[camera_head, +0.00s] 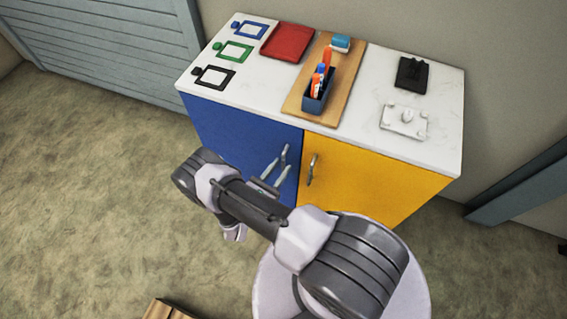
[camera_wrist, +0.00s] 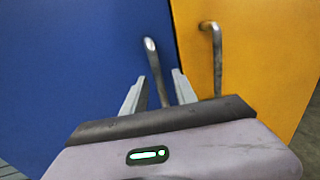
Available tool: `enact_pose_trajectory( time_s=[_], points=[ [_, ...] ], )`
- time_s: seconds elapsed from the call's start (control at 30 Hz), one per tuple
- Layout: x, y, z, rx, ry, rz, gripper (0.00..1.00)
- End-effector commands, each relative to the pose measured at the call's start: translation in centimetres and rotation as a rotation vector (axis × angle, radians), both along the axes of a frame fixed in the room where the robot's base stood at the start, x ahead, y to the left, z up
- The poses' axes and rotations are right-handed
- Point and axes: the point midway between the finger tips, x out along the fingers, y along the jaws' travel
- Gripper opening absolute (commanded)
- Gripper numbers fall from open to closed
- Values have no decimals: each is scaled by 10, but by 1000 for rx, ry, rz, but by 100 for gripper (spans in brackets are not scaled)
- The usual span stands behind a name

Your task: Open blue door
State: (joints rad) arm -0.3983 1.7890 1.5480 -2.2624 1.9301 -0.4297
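The blue door (camera_head: 235,140) is the left front door of a white-topped cabinet and looks closed. It fills the left of the wrist view (camera_wrist: 80,60). Its metal bar handle (camera_head: 284,156) is near the edge by the yellow door and shows in the wrist view (camera_wrist: 151,56). My gripper (camera_head: 279,168) is in front of the blue door at the handle. In the wrist view its two fingers (camera_wrist: 158,77) are spread, with the handle's lower part between them and gaps visible. The handle's lower end is partly hidden by my gripper body.
The yellow door (camera_head: 370,185) with its own handle (camera_head: 313,169) adjoins on the right, close to my gripper. The white cabinet top (camera_head: 370,85) holds a red tray (camera_head: 287,42), a pen holder (camera_head: 318,95) and other items. Open floor lies to the left.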

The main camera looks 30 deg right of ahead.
Motion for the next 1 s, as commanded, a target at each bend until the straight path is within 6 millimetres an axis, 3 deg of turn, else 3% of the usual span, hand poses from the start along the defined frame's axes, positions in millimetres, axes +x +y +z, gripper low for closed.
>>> enact_pose_trajectory(
  time_s=[0.2, 0.5, 0.7, 1.0],
  points=[
    [11, -21, 0, 0, 1, -1, 34],
    [12, -24, 0, 0, 1, 1, 34],
    [12, -23, 0, 0, 1, 1, 0],
    [12, -23, 0, 0, 1, 0, 0]
  ],
)
